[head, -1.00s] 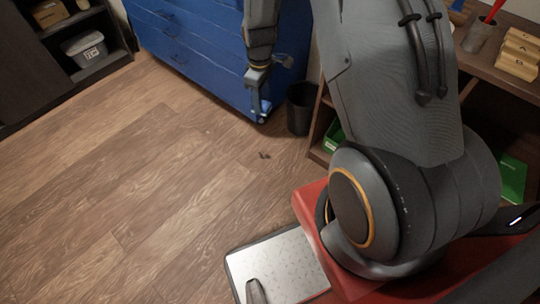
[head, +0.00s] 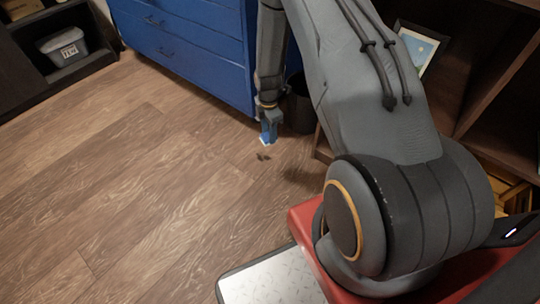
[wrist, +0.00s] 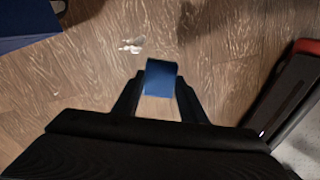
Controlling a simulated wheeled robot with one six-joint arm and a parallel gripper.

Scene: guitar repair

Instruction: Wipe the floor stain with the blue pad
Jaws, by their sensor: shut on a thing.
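The blue pad (head: 267,138) is held by my gripper (head: 268,122), pointing down above the wooden floor. The pad also shows between the two fingers in the wrist view (wrist: 160,76). The stain (head: 263,156) is a small dark mark on the floor, just below the pad in the head view. In the wrist view a small pale patch (wrist: 131,46) lies on the floor beyond the pad, up and to the left; it looks like the same spot. The pad appears apart from the floor; its exact height is hard to tell.
A blue drawer cabinet (head: 185,50) stands behind the gripper. A dark bin (head: 300,104) is close to its right, beside a wooden shelf (head: 490,85). A dark shelf with a grey box (head: 63,47) is at the far left. The floor (head: 130,190) to the left is clear.

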